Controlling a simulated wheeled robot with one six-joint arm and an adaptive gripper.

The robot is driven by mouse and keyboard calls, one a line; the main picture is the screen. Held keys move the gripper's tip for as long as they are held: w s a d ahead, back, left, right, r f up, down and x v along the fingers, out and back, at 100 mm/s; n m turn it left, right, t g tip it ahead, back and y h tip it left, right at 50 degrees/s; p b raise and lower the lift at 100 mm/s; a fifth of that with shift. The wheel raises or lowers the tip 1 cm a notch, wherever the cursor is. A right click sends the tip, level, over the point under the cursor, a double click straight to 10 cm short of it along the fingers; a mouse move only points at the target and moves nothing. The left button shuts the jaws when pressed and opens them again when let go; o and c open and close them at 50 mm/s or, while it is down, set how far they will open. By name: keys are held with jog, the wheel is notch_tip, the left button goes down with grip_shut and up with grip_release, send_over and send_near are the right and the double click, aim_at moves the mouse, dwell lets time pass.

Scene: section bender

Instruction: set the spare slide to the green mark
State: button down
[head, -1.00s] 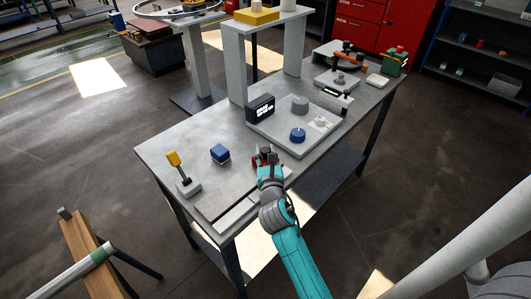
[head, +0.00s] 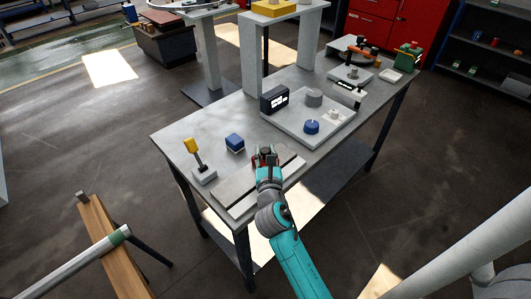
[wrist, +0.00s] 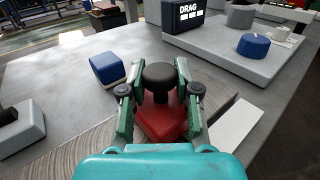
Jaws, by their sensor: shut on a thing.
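The spare slide is a red block (wrist: 162,122) with a round black knob (wrist: 159,76), seen in the wrist view. It sits on a grey track plate (head: 226,192) at the table's near edge. My gripper (wrist: 159,92) is shut on the knob, with a finger on each side of it. In the head view my gripper (head: 264,156) covers most of the slide. I cannot make out a green mark on the visible parts of the track; some of the track is hidden by my gripper and arm.
A blue box (head: 235,142) and a yellow-handled lever on a pale base (head: 204,177) stand left of the slide. Behind is a pale panel with a blue knob (head: 311,127) and a black DRAG display (head: 274,99). Bare tabletop (head: 200,128) lies at the back left.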

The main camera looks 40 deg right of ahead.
jog(key=c, duration=0.8)
grip_release()
jog(key=v, duration=1.2)
jog(key=s+a+f+m+y, duration=0.4)
jog(key=s+a+f+m, duration=0.1)
jog(key=s, duration=0.2)
jog(key=s+a+f+m+y, duration=0.4)
jog(key=s+m, duration=0.1)
jog(key=s, duration=0.2)
jog(key=s+a+r+m+y, duration=0.1)
jog(key=s+m, duration=0.4)
jog(key=m, duration=0.1)
jog(key=s+a+r+m+y, duration=0.1)
jog(key=s+a+r+m, duration=0.1)
jog(key=s+m, duration=0.4)
jog(key=s+a+r+m, duration=0.1)
jog(key=s+r+m, duration=0.1)
jog(key=s+m, duration=0.3)
jog(key=shift+s+a+r+m+y, duration=0.25)
jog(key=shift+m+y, duration=0.15)
jog(key=shift+m, duration=0.4)
